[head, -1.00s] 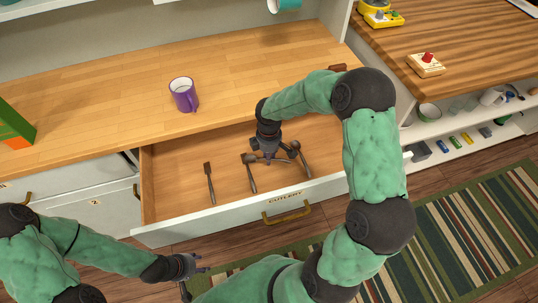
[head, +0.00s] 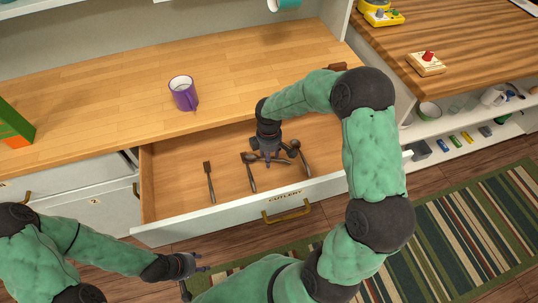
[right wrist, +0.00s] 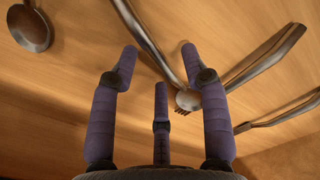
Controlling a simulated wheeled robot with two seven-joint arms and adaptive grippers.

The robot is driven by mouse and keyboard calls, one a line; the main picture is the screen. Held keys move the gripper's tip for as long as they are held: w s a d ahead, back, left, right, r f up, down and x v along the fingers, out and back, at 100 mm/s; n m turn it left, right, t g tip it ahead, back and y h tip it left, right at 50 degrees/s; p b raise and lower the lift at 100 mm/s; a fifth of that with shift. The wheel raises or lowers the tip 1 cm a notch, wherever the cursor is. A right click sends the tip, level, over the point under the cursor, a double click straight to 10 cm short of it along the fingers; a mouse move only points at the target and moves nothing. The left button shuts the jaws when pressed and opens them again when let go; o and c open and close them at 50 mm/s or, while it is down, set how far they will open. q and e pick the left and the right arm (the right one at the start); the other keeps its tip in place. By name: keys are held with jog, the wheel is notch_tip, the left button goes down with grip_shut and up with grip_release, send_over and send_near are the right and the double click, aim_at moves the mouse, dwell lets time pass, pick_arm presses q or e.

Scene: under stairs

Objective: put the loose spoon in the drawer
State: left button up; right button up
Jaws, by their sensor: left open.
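The cutlery drawer (head: 160,233) is pulled open. A spoon (head: 250,157) lies in it below my right gripper (head: 270,160), partly hidden by the fingers. In the right wrist view this spoon (right wrist: 148,38) slants between the fingers, its bowl beside a fork. My right gripper (right wrist: 160,80) is spread open and empty, low over the drawer floor. A second spoon (head: 303,158) lies to its right; it also shows in the right wrist view (right wrist: 30,28). My left gripper (head: 195,277) is open and empty in front of the drawer.
One fork (head: 210,184) lies at the drawer's left, and another (head: 251,178) lies close to the spoon. A purple mug (head: 183,94) stands on the wooden counter (head: 110,115). A striped rug (head: 465,235) covers the floor at the right.

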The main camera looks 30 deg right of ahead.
notch_tip(320, 180, up, 12)
dwell(0.6)
